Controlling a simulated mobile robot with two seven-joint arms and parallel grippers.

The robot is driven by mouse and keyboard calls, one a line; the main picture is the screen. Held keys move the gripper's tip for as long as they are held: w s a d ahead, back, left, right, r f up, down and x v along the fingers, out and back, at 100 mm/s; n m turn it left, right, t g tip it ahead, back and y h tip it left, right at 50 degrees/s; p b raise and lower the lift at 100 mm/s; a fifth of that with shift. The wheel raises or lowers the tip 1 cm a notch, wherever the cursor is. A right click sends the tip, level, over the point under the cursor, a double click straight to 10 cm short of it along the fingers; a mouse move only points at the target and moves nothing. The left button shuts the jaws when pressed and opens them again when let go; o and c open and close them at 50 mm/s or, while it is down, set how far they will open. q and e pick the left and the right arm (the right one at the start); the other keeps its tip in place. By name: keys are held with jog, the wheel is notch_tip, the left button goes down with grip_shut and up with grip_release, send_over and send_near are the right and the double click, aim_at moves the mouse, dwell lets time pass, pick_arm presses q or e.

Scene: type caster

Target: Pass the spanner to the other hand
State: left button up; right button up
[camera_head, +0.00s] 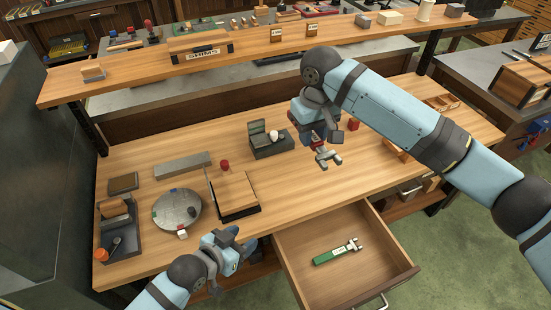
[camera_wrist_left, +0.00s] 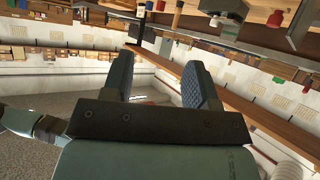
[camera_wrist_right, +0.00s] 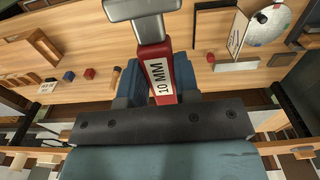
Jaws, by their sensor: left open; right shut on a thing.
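My right gripper (camera_head: 317,136) is shut on a spanner (camera_wrist_right: 160,68) above the bench's right half. In the right wrist view the spanner has a red handle with a white "10 MM" label and a grey metal end. The grey end also shows in the head view (camera_head: 328,157); the jaws hide part of the handle. My left gripper (camera_head: 232,239) is open and empty, low at the bench's front edge, apart from the spanner. Its two spread fingers show in the left wrist view (camera_wrist_left: 160,80). A second, green-handled spanner (camera_head: 338,251) lies in the open drawer.
The open drawer (camera_head: 396,272) juts out at the front. A round grey disc (camera_head: 177,211), a wooden board in a dark frame (camera_head: 235,193) and a dark tray (camera_head: 128,240) stand on the left. A shelf (camera_head: 130,83) crosses behind. Bench centre is mostly clear.

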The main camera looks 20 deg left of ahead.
pick_arm(q)
jog(key=w+d+r+m+h, duration=0.1)
jog(key=w+d+r+h, duration=0.15)
jog(key=r, duration=0.45)
jog(key=w+d+r+m+h, duration=0.1)
jog(key=w+r+m, duration=0.15)
jog(key=r, duration=0.45)
pick_arm(e)
jog(key=shift+w, duration=0.1)
pick_arm(q)
jog(key=m+g+h, duration=0.2)
jog(key=m+g, duration=0.1)
send_near(320, 165)
jog(key=s+a, duration=0.2)
jog(key=x, duration=0.7)
jog(key=r+x, duration=0.1)
jog(key=x, duration=0.3)
jog(key=shift+w+d, duration=0.3)
jog(key=shift+w, duration=0.05)
jog(key=shift+s, duration=0.1)
jog(key=c, duration=0.8)
pick_arm(e)
jog(key=shift+a, duration=0.1)
jog(key=o, duration=1.1)
jog(key=shift+c, duration=0.2)
jog(key=shift+r, duration=0.1)
